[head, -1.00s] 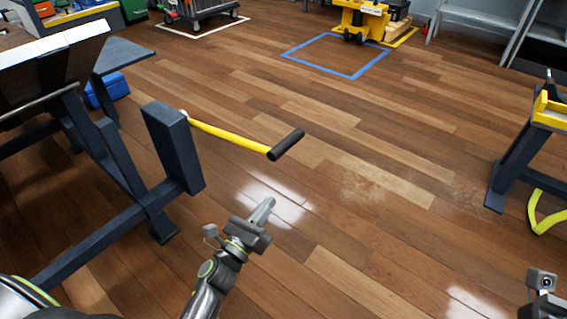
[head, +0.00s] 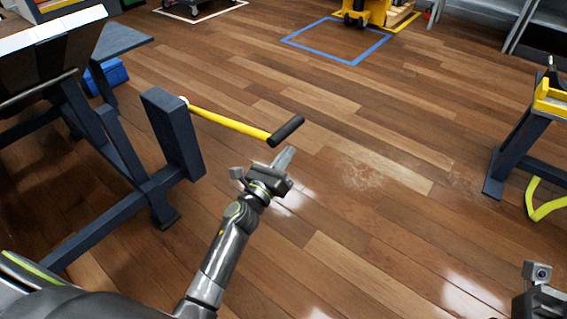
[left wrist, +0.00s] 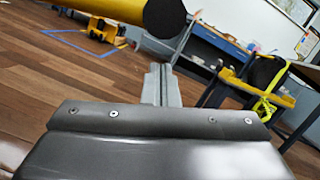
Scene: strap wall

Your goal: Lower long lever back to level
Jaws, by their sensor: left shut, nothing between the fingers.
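The long lever (head: 230,122) is a yellow bar with a black cross grip (head: 286,130) at its free end. It sticks out to the right from a dark blue post (head: 174,135) in the head view. My left gripper (head: 284,160) is shut and empty, just below the black grip in the picture. In the left wrist view, the lever (left wrist: 100,8) and the round end of its black grip (left wrist: 165,15) are close at the top, above the shut fingers (left wrist: 161,85). I cannot tell whether they touch. My right gripper (head: 540,295) shows only partly at the bottom right corner.
A dark blue stand with a yellow top (head: 550,100) and a yellow strap (head: 546,203) is at the right. A slanted panel on dark legs (head: 50,55) is at the left. The wooden floor between them is clear, with a blue taped square (head: 352,63) farther back.

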